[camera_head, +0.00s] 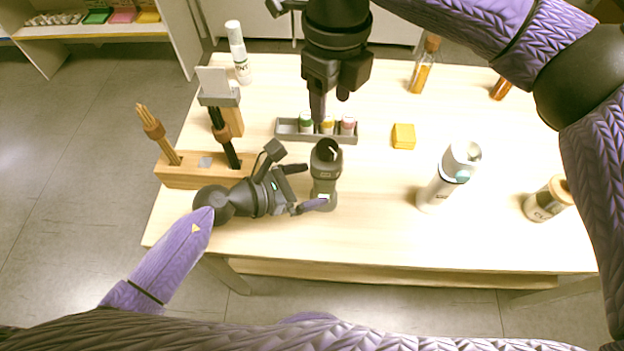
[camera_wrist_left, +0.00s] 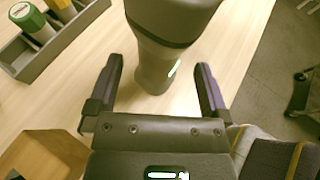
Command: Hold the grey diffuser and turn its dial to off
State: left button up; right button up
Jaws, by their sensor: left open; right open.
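The dark grey diffuser (camera_head: 325,178) stands upright near the table's front edge, with a round top bearing a small pale mark, perhaps the dial pointer. My left gripper (camera_head: 305,187) is open just left of it, with its fingers pointing at its body. In the left wrist view the diffuser (camera_wrist_left: 160,55) shows between the two open fingers (camera_wrist_left: 160,72), with a gap on both sides; its top is cut off. My right gripper (camera_head: 331,98) is open and empty above the small-bottle rack, behind the diffuser.
A grey rack (camera_head: 288,127) holds small bottles with coloured caps. A wooden block (camera_head: 180,176) with sticks stands at left. A yellow block (camera_head: 403,136), a white bottle with a grey top (camera_head: 440,185) and a jar (camera_head: 545,203) stand to the right. Table between these is clear.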

aim_at(320, 183)
pick_arm(q)
jog(key=x, duration=0.3)
jog(key=shift+d, duration=0.15)
jog(key=shift+c, duration=0.3)
